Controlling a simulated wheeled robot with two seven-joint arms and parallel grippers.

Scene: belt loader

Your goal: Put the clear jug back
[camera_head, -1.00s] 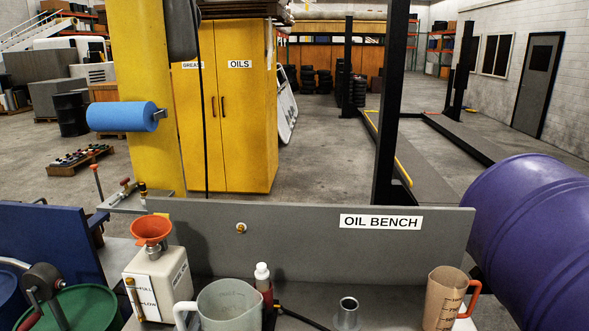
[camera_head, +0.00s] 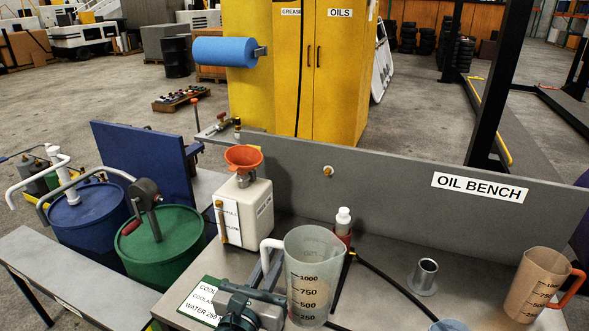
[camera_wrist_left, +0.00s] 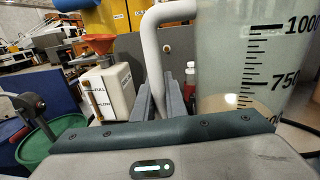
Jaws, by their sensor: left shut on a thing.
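The clear jug (camera_head: 315,268) with black measure marks and a white handle (camera_head: 271,246) is upright at the front of the bench in the head view. My left gripper (camera_head: 268,275) comes from the lower left and is shut on the handle. In the left wrist view the fingers (camera_wrist_left: 163,98) stand on either side of the handle (camera_wrist_left: 153,60), with the jug (camera_wrist_left: 245,60) to the right. I cannot tell whether its base touches the bench. My right gripper is out of view.
A white container (camera_head: 243,210) with an orange funnel (camera_head: 243,157) stands behind left. A red bottle with a white cap (camera_head: 343,216) is just behind the jug. A black hose (camera_head: 400,288), a metal cup (camera_head: 426,272) and a brown jug (camera_head: 540,283) are to the right. A coolant label card (camera_head: 200,300) lies left.

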